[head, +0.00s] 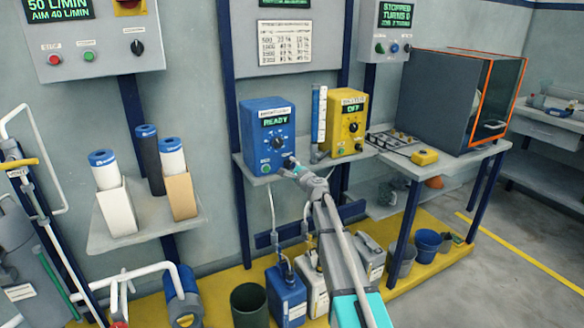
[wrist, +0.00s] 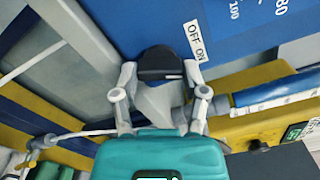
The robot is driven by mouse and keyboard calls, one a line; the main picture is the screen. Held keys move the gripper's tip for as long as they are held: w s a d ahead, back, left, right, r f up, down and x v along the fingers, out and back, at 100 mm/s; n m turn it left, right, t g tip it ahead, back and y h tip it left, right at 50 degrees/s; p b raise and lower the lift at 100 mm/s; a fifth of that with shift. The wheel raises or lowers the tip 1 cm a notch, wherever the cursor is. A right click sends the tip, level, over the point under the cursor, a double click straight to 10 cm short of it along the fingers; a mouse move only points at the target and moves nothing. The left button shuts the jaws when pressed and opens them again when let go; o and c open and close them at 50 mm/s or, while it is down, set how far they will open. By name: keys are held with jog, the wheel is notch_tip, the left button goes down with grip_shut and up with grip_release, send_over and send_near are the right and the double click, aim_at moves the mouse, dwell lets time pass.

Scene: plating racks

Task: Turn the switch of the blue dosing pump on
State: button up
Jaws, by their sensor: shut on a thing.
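The blue dosing pump (head: 256,152) stands on the wall shelf, and its display reads READY. Its blue face (wrist: 235,30) fills the top of the wrist view. The dark switch (wrist: 160,65) shows beside a white OFF/ON label (wrist: 195,40). My gripper (wrist: 160,92) is shut on the switch, with one finger on each side. I cannot tell which way the switch is set. In the head view my gripper (head: 291,166) is at the pump's lower right corner, and the switch is hidden there.
A dark box (head: 430,105) with an orange-edged door is further right. Jugs, including a blue one (head: 286,295), stand below the shelf.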

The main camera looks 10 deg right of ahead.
jog(key=shift+m, duration=1.2)
jog(key=o, duration=1.2)
jog(key=shift+c, duration=0.2)
jog(key=v, duration=1.2)
